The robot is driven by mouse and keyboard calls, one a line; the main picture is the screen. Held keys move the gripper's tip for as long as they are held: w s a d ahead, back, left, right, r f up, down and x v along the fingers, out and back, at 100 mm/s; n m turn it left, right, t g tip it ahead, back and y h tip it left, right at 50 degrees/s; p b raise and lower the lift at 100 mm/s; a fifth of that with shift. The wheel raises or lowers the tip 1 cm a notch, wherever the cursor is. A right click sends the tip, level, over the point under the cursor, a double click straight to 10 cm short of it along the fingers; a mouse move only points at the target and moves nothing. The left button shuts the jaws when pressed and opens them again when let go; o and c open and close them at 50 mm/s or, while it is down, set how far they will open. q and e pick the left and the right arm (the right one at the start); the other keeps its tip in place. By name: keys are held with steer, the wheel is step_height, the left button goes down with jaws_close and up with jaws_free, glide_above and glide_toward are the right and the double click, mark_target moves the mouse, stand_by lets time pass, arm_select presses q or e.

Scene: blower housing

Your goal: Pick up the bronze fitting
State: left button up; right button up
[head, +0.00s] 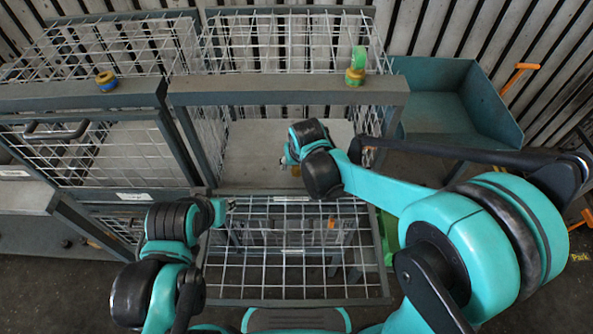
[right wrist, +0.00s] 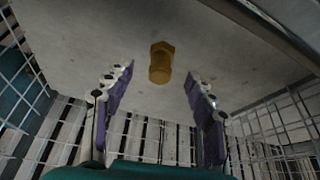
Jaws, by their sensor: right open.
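The bronze fitting (right wrist: 161,62) shows in the right wrist view, a short hex-headed piece on the bare grey shelf (right wrist: 90,45). My right gripper (right wrist: 158,88) is open, its two purple-padded fingers spread with the fitting between their lines, a little beyond the tips. Nothing is held. In the head view my right gripper (head: 286,161) reaches into the open wire cage, and a small bronze patch of the fitting (head: 296,170) shows beside it; the rest is hidden by my arm. My left gripper (head: 230,204) is at the cage's front left; its fingers are too small to read.
The wire cage (head: 222,60) has mesh walls around the shelf, and a mesh panel (head: 285,268) lies folded down in front. A closed mesh door (head: 110,155) is at left. Yellow-topped rolls (head: 106,80) and a green-and-yellow stack (head: 356,68) sit on the bars. A teal bin (head: 440,105) stands right.

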steer(key=b+x, duration=0.1)
steer(key=x, duration=0.2)
steer(key=shift+w+f, duration=0.1)
steer(key=shift+f, duration=0.15)
steer(key=shift+r, duration=0.1)
jaws_close()
